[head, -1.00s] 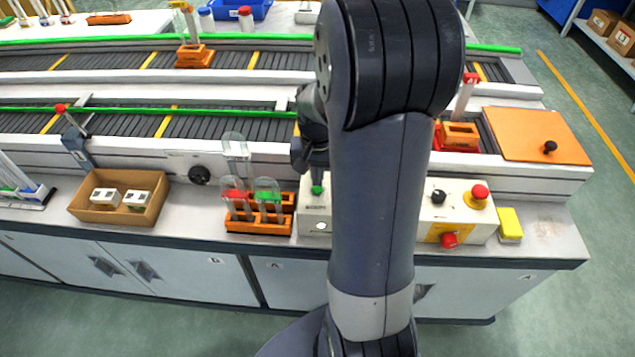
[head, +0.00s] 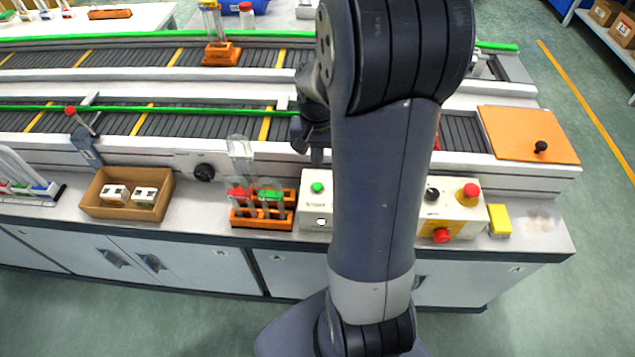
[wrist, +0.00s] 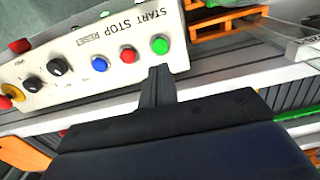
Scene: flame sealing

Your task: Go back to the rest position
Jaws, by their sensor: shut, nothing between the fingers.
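My gripper (head: 316,152) is shut and empty, pointing down. It is in the air above the control box (head: 316,215), clear of its green START button (head: 317,187). The wrist view shows the closed fingers (wrist: 158,78) just below the green button (wrist: 160,45) in the picture, with the red STOP button (wrist: 128,55) and blue RESET button (wrist: 99,63) to its left. My arm hides the middle of the control box and part of the conveyor in the head view.
An orange tube rack (head: 262,222) stands just left of the control box. A cardboard box (head: 127,205) is further left. The conveyor (head: 120,122) runs behind, with an orange tube holder (head: 221,57) on its far lane. A yellow block (head: 499,220) lies right.

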